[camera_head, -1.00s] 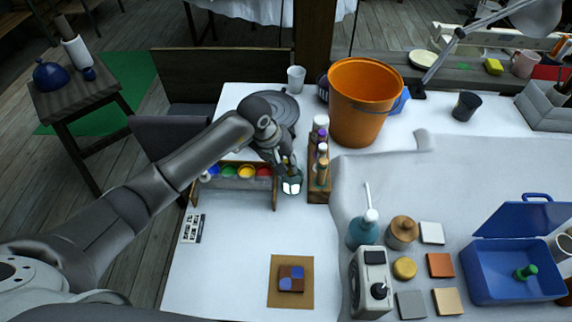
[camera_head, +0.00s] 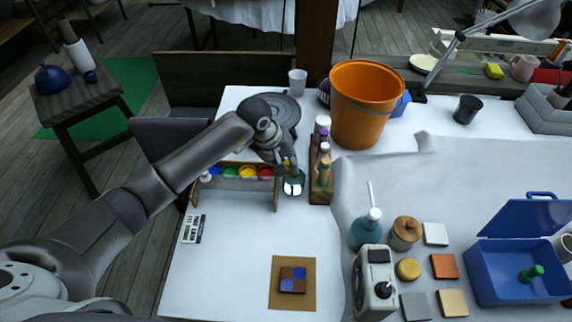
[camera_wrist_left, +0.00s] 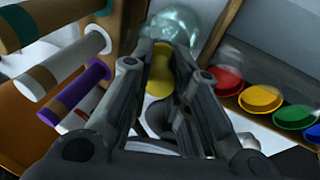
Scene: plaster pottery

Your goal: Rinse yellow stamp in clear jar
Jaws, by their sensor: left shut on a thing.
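My left gripper (camera_head: 291,169) points down at the clear jar (camera_head: 293,185), which stands on the white table just left of the bottle rack. In the left wrist view, the fingers (camera_wrist_left: 160,85) are shut on the yellow stamp (camera_wrist_left: 159,72). The stamp's far end overlaps the glassy jar (camera_wrist_left: 186,22). The fingertips are at the jar's mouth in the head view, where the stamp is largely hidden. How deep the stamp sits in the jar cannot be told. My right gripper is out of view.
A paint rack (camera_head: 230,171) with coloured pots stands close left of the jar, and a wooden bottle rack (camera_head: 320,190) close right. An orange bucket (camera_head: 366,105) is behind. A brown mat (camera_head: 277,300) with a patterned block lies in front. The table's front left is mostly clear.

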